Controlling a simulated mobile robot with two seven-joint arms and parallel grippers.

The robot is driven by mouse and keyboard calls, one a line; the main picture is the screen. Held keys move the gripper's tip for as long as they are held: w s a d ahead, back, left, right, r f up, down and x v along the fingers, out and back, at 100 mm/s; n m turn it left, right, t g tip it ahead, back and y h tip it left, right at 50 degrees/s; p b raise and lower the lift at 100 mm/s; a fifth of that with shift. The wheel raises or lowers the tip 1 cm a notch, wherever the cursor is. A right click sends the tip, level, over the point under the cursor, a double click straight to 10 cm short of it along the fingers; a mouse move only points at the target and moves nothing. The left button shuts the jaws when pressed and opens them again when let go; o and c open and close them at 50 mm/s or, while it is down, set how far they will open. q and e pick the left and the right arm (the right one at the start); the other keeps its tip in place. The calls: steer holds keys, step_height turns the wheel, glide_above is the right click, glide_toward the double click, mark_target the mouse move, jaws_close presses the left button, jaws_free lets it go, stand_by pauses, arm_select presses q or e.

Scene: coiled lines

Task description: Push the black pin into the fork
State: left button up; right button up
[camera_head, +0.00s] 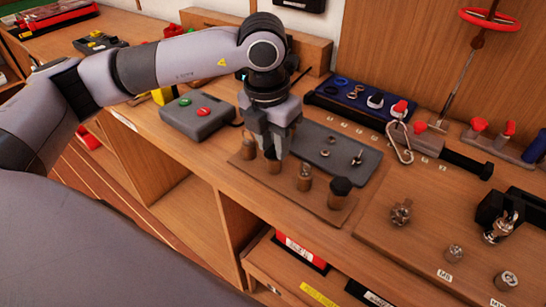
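My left gripper (270,140) points down over the brown board (322,214) at the middle of the head view. Its fingertips are close to a small cylindrical piece (273,163); I cannot tell whether they touch or grip it. Several short cylinders stand in a row on this board, including a brass-coloured one (304,178) and one with a wide black top (340,187). I cannot tell for certain which piece is the black pin. No fork can be made out clearly; a metal fitting (499,228) sits by a black holder at the right. My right gripper is not in view.
A grey tray (335,150) with small metal parts lies behind the board. A grey box with green and red buttons (201,113) is to its left. A blue rack (357,104), a carabiner (399,143) and red-tipped tools stand behind. Metal fittings (401,212) occupy the right board.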

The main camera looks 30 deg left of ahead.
mark_target(273, 147)
arm_select(q)
jaws_close()
steer(key=shift+r, duration=0.45)
stand_by(0.3)
steer(key=shift+r+p, duration=1.8)
steer(key=shift+r, duration=1.05)
steer(key=shift+d, duration=0.1)
